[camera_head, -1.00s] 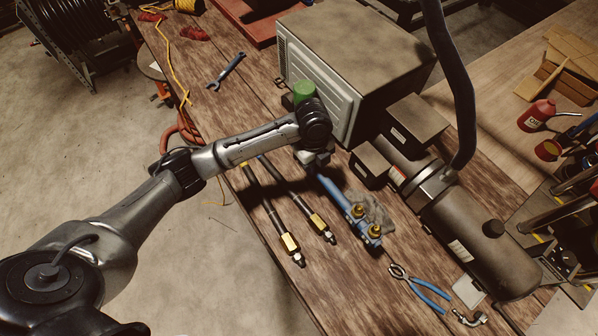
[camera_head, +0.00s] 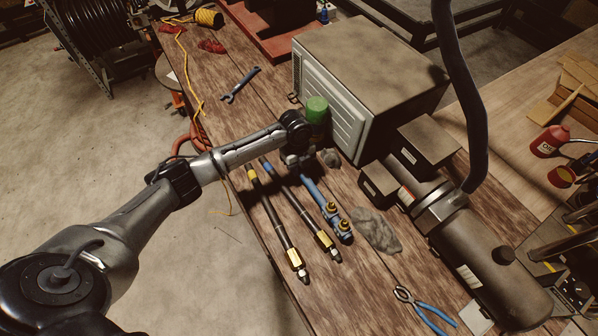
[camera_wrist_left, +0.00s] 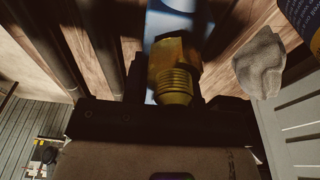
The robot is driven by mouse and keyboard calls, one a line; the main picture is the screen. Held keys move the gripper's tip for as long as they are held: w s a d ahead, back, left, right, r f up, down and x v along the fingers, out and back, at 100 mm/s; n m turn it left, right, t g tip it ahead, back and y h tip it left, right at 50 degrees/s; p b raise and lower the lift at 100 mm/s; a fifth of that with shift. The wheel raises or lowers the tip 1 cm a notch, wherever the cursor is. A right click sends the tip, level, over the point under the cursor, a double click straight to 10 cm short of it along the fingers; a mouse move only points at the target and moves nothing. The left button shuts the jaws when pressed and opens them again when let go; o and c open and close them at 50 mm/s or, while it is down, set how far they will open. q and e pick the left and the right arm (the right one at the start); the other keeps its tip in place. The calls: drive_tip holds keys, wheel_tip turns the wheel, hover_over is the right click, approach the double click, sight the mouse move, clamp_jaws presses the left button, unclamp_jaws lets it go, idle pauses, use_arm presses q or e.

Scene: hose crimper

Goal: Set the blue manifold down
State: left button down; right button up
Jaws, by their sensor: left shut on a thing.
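The blue manifold (camera_head: 326,207) has brass fittings and lies lengthwise beside two dark hoses in the head view. My left gripper (camera_head: 297,161) is shut on its far end. In the left wrist view, a brass fitting (camera_wrist_left: 174,78) stands between the fingers, with the blue body (camera_wrist_left: 166,22) of the manifold beyond it. The gripper and arm hide the manifold's far end in the head view. I cannot tell whether its underside touches the wooden bench (camera_head: 265,292). My right gripper is not in view.
Two black hoses with brass ends (camera_head: 296,259) lie just left of the manifold. A grey rag (camera_head: 377,231) lies to its right. A grey-fronted machine (camera_head: 345,95) and a dark cylinder (camera_head: 490,262) stand farther right. Blue-handled pliers (camera_head: 425,311) lie near the front.

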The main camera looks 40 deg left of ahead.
use_arm(q)
drive_tip(key=shift+f, duration=1.65)
drive_tip(key=shift+f, duration=0.1)
drive_tip(key=c, duration=0.9)
unclamp_jaws()
drive_tip(key=shift+f, duration=0.1)
drive_tip(key=r, duration=0.4)
drive_tip(key=a+r, duration=0.1)
drive_tip(key=r, duration=0.7)
drive_tip(key=shift+w+a+r, duration=0.1)
drive_tip(key=shift+w+a, duration=0.1)
drive_tip(key=shift+w, duration=0.1)
